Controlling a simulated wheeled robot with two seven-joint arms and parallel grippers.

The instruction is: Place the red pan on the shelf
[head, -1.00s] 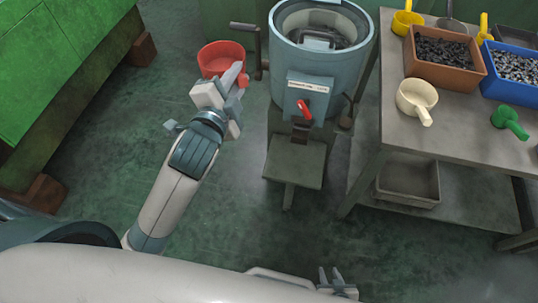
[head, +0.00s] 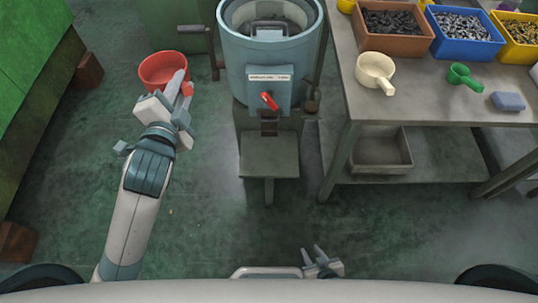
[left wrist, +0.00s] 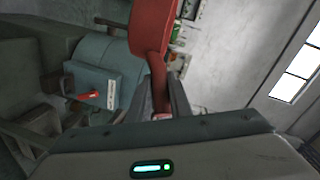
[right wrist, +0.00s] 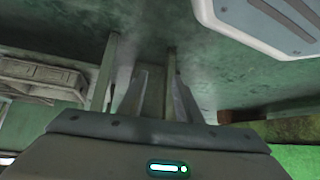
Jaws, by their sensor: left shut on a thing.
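The red pan (head: 163,70) is held out at the upper left of the head view, above the floor and left of the round machine. My left gripper (head: 182,90) is shut on its handle. The left wrist view also shows the red pan (left wrist: 153,28), with its handle between the fingers (left wrist: 162,100). The shelf could be the grey table's top (head: 430,103) or its lower board (head: 430,168); I cannot tell which. My right gripper (head: 318,262) is low at the bottom of the head view, with its fingers apart. In the right wrist view the fingers (right wrist: 155,95) hold nothing.
The blue-grey machine (head: 270,60) stands between the pan and the table. On the table are a cream pan (head: 375,70), a green scoop (head: 460,75), a blue block (head: 508,101) and several bins. A grey tray (head: 380,150) is on the lower board. The floor in front is clear.

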